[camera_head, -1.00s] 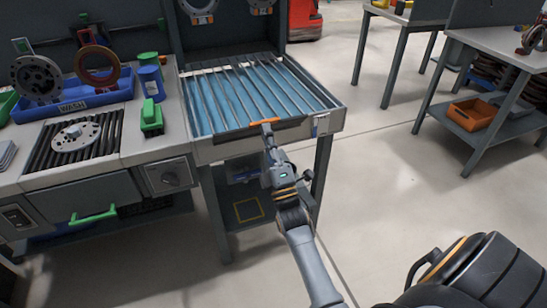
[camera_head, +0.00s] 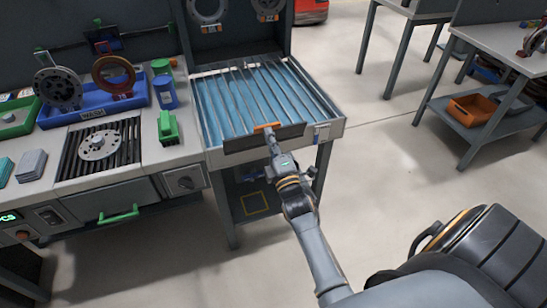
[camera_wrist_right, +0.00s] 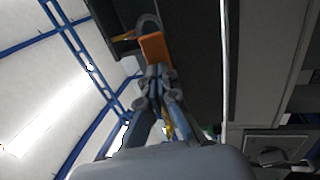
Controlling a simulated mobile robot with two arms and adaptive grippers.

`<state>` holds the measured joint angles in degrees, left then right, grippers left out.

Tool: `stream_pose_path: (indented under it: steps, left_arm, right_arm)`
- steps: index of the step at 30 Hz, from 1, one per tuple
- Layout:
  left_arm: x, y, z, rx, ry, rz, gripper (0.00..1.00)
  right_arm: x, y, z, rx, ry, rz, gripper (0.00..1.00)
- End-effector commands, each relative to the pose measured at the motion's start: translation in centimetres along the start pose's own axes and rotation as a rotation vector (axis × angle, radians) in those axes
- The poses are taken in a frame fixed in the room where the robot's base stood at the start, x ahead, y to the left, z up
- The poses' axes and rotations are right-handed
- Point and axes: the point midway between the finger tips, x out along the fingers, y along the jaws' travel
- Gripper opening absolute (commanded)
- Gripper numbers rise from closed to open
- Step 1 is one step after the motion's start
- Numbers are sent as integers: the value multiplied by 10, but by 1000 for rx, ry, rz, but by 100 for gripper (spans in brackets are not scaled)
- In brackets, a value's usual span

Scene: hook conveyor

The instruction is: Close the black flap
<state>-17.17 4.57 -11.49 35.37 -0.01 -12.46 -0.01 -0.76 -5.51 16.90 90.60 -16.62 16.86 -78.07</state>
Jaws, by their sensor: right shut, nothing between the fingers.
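The black flap (camera_head: 240,143) is a dark strip along the front edge of the conveyor, with its broad face toward me. An orange handle (camera_head: 266,127) sits at the middle of its top edge. My right gripper (camera_head: 271,136) is shut and empty, with its fingertips at the flap just below the handle. In the right wrist view the fingertips (camera_wrist_right: 158,75) lie close against the orange handle (camera_wrist_right: 154,48), and the dark flap (camera_wrist_right: 197,65) fills the area beside it. Whether they touch is unclear. My left gripper is out of view.
The conveyor (camera_head: 334,131) has metal bars over a blue bed. To its left, a bench (camera_head: 140,150) carries a blue WASH bin (camera_head: 93,114), a blue cup (camera_head: 165,93) and a green brush (camera_head: 167,127). Open floor (camera_head: 375,190) lies to the right.

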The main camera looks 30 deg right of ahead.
Motion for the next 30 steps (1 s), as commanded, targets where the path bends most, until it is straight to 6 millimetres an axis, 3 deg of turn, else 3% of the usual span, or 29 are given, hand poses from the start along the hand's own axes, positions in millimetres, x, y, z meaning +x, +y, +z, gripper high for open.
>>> stream_pose_path:
  steps: [1,9,30]
  left_arm:
    - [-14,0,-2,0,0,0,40]
    - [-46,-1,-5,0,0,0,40]
    - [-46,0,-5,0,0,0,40]
  right_arm:
    - [4,8,0,0,1,-20,0]
    - [14,10,0,1,0,-130,0]
    - [26,8,0,0,-1,-149,0]
